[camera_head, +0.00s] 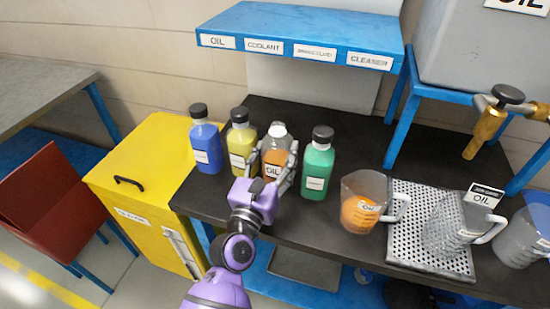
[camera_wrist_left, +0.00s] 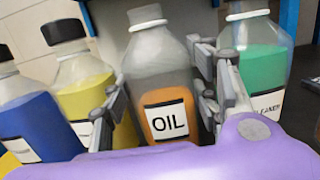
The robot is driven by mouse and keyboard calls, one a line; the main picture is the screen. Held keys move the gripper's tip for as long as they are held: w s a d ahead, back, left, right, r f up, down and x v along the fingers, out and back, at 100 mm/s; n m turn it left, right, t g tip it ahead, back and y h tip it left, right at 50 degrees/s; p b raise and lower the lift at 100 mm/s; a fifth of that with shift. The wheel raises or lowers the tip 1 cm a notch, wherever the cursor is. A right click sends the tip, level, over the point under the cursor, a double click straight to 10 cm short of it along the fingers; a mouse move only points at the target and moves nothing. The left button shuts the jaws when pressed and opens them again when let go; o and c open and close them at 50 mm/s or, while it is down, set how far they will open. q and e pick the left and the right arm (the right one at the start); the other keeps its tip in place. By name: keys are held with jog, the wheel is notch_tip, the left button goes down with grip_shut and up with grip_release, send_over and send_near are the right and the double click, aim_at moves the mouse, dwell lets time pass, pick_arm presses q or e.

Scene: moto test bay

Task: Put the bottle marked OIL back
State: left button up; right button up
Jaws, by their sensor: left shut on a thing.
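The bottle marked OIL (camera_head: 276,150) is clear with a white cap and orange liquid low inside. It is upright in the row on the dark bench, between the yellow and green bottles. My left gripper (camera_head: 272,165) is shut on it, one finger on each side. In the left wrist view the OIL bottle (camera_wrist_left: 165,75) faces me with its label readable between the fingers (camera_wrist_left: 165,100). Its base is hidden, so I cannot tell whether it touches the bench. My right gripper is not in view.
A blue bottle (camera_head: 206,145) and a yellow bottle (camera_head: 241,140) stand left, a green bottle (camera_head: 318,165) right. Above is a blue shelf (camera_head: 300,25) labelled OIL, COOLANT, BRAKE FLUID, CLEANER. A jug with orange liquid (camera_head: 362,210) and a perforated tray (camera_head: 408,225) are at right.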

pick_arm(q)
jog(key=shift+f, duration=0.25)
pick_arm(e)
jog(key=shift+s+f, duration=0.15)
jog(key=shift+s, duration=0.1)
pick_arm(q)
jog(key=shift+f, duration=0.1)
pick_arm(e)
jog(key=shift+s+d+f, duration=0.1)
pick_arm(q)
jog(key=o, duration=1.4)
jog(key=shift+f, duration=0.15)
jog(key=shift+c, duration=0.2)
jog(key=shift+r, duration=0.2)
jog(key=b+v, duration=0.2)
jog(key=v, duration=0.9)
jog(key=shift+s+f, duration=0.2)
jog(key=shift+s+a, duration=0.1)
jog(key=shift+s, duration=0.2)
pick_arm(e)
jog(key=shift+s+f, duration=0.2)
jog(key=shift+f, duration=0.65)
